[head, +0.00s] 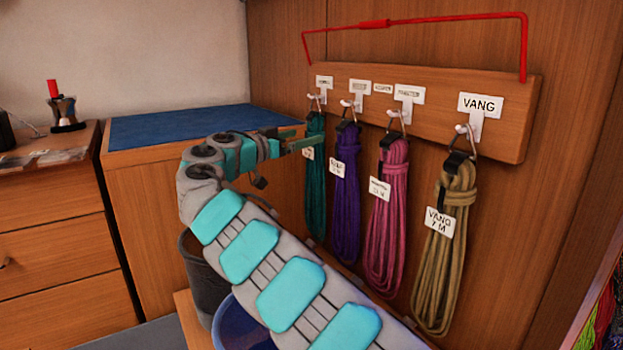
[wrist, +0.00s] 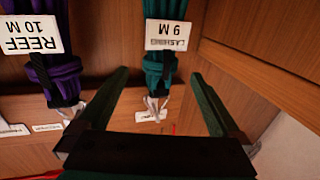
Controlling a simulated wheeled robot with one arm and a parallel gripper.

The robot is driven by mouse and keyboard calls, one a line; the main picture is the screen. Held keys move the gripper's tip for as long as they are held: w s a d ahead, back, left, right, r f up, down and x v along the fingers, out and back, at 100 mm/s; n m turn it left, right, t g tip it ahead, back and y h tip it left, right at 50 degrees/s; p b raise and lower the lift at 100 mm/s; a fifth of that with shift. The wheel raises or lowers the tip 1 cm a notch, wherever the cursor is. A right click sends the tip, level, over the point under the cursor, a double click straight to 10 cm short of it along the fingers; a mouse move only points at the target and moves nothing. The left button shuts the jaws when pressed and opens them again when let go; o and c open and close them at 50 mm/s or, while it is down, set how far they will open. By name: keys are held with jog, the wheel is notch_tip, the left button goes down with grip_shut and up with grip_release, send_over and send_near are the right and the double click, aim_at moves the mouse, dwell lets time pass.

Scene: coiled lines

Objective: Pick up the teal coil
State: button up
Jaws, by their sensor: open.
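The teal coil (head: 315,195) hangs from the leftmost hook of the wooden rack (head: 440,110) in the head view, with a white tag on it. In the wrist view, which looks upside down, the teal coil (wrist: 160,68) shows with a tag reading "LASHING 9 M". My gripper (head: 303,142) is at the upper part of the teal coil in the head view. In the wrist view my gripper (wrist: 158,78) is open, with one finger to each side of the teal coil in the picture. I cannot tell whether the coil lies between the fingers in depth.
A purple coil (head: 346,185) hangs close beside the teal one, then a pink coil (head: 387,220) and a tan coil (head: 445,250). A red bar (head: 430,19) spans above the rack. A blue-topped cabinet (head: 150,128) stands behind my arm. A blue bucket (head: 235,325) is below.

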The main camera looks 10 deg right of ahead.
aim_at(308, 134)
jog(key=p+x, duration=0.1)
jog(key=x, duration=0.5)
jog(key=shift+r, duration=0.15)
jog(key=shift+s, duration=0.1)
jog(key=shift+c, duration=0.2)
grip_shut()
dwell(0.5)
